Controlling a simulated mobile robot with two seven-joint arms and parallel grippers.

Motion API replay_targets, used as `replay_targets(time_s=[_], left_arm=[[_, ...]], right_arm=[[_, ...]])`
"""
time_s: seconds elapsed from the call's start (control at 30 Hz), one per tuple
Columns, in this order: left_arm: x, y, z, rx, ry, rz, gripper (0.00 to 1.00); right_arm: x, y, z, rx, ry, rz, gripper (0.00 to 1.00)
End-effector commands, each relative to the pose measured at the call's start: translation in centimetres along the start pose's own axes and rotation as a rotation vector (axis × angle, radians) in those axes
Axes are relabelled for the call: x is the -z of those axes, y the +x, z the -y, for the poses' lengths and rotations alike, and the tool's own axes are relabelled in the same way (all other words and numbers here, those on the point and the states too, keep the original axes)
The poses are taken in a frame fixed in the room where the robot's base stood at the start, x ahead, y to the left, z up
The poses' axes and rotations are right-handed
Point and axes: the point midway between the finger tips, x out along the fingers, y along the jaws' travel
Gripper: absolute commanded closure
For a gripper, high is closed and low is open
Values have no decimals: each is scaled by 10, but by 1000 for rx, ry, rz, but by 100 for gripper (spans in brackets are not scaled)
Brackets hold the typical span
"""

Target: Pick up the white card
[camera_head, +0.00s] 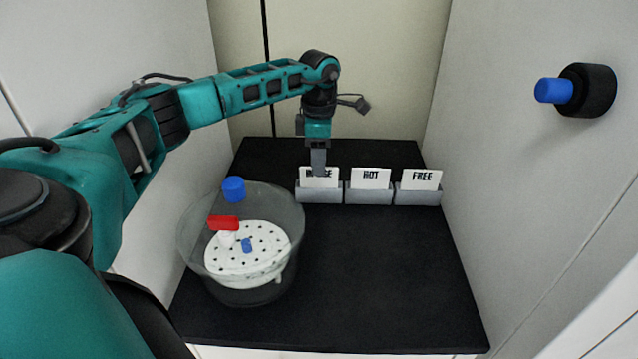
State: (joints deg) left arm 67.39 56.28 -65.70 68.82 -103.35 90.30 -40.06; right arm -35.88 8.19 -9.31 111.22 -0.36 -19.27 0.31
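Three white cards stand upright in grey holders at the back of the black table. The left card (330,182) has its lettering partly hidden by my gripper. The middle card (370,178) reads "HOT" and the right card (421,180) reads "FREE". My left gripper (318,170) points down at the left card, with its fingertips overlapping the card's upper part. I cannot tell whether the fingers are closed on it or just in front of it. The card sits in its grey holder (319,195). My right gripper does not show.
A clear round chamber (188,245) with a perforated white plate (270,240), a red piece (223,223) and blue knobs stands at the left. A blue-tipped black knob (585,90) juts from the right wall. The table's (380,280) right front is clear.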

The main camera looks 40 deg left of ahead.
Motion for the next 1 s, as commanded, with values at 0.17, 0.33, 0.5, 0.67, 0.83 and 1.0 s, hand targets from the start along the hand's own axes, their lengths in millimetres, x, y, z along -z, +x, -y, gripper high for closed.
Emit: replay_targets(time_s=[0.17, 0.33, 0.5, 0.67, 0.83, 1.0], left_arm=[[0, 29, -4, 2, 0, -2, 63], [0, 40, -4, 1, 0, -1, 63], [0, 40, -4, 0, 0, -1, 63], [0, 40, -4, 0, 0, 0, 75], [0, 40, -4, 0, -1, 0, 92], [0, 40, -4, 0, -1, 0, 100]], right_arm=[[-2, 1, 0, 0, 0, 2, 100], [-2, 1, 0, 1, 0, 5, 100], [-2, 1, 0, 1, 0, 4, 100], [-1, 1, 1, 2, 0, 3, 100], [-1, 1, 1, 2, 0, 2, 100], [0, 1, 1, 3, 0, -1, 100]])
